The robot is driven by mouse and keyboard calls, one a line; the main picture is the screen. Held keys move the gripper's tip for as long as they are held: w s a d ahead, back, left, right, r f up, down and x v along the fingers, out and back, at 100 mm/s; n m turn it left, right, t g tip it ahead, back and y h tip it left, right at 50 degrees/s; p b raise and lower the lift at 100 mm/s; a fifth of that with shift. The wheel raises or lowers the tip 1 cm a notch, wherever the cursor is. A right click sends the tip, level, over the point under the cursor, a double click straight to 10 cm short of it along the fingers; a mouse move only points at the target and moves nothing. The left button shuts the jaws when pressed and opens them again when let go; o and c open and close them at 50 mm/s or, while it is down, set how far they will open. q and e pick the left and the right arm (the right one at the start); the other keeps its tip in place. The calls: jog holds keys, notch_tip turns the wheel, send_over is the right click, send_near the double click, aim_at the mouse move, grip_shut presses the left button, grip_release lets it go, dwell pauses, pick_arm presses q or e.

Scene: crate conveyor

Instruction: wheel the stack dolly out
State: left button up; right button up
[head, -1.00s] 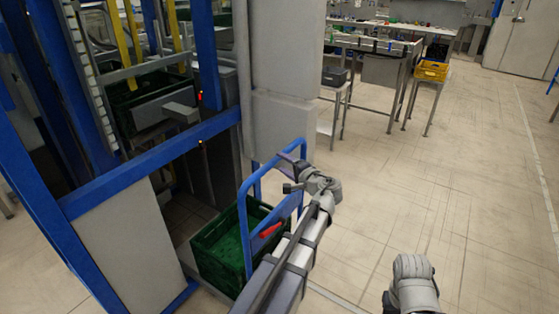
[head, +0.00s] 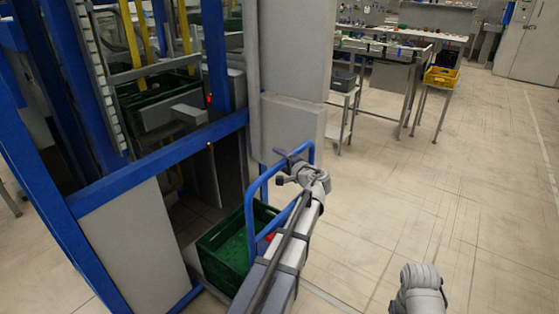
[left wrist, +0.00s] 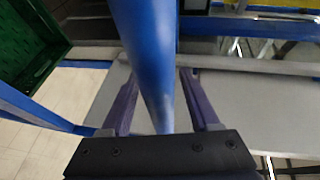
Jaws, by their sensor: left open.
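The stack dolly has a blue tubular handle (head: 265,187) standing upright beside the blue machine frame. A green crate (head: 226,249) sits low behind the handle, on the dolly; my left arm hides part of both. My left gripper (head: 287,160) is at the top of the handle. In the left wrist view the blue handle bar (left wrist: 148,55) passes between the fingers of my left gripper (left wrist: 158,78), which are spread on both sides of it. The green crate's edge also shows there (left wrist: 30,50). A link of my right arm shows at lower right, but its gripper is out of view.
A blue-framed machine (head: 160,160) with a grey panel stands close left of the dolly. A grey column (head: 292,90) stands just behind. Work tables (head: 385,45) and a yellow crate (head: 443,77) are further back. The floor on the right is clear.

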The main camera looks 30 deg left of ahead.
pick_arm(q)
grip_shut()
dwell(0.3)
dwell(1.1)
